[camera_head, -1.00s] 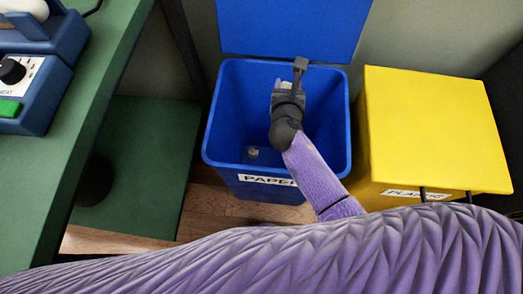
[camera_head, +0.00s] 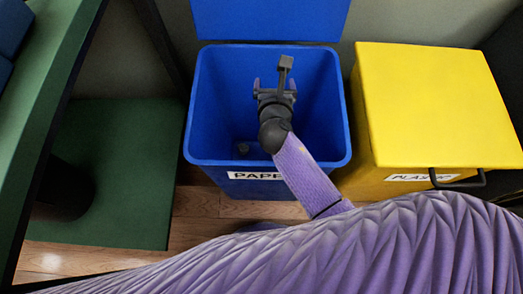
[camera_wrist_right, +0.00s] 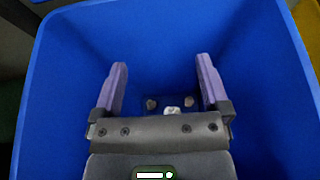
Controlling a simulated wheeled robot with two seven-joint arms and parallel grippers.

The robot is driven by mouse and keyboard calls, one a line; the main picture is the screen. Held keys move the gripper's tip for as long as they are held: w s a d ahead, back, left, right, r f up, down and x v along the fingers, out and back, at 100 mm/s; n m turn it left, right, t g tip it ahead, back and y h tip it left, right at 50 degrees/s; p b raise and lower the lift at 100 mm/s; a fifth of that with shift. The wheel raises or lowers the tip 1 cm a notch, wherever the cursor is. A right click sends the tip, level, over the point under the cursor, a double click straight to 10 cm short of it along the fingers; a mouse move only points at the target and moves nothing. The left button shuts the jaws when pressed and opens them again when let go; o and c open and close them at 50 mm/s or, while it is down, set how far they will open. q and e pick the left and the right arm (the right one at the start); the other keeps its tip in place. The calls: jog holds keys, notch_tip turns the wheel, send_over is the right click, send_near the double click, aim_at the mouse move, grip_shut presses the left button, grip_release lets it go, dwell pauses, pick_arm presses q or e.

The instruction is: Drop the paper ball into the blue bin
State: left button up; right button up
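The blue bin (camera_head: 202,115) stands open in the head view, labelled PAPER, with its lid (camera_head: 270,18) raised behind it. My right gripper (camera_head: 275,84) is over the bin's opening, pointing down into it. In the right wrist view its two purple fingers (camera_wrist_right: 160,85) are spread with nothing held between them. A white crumpled piece (camera_wrist_right: 171,110), which looks like the paper ball, shows low in the bin between the fingers, beside two darker small lumps (camera_wrist_right: 151,103). In the head view one small grey lump (camera_head: 243,148) shows on the bin floor. My left gripper is not in view.
A yellow bin (camera_head: 435,105) with a closed lid and a black handle stands close to the right of the blue bin. A green table edge (camera_head: 62,90) is at the left, with a green surface (camera_head: 110,190) lower down. Wooden floor (camera_head: 200,205) shows in front.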

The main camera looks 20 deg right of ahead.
jog(key=p+v, duration=0.5)
jog(key=v, duration=0.5)
jog(key=shift+f, duration=0.15)
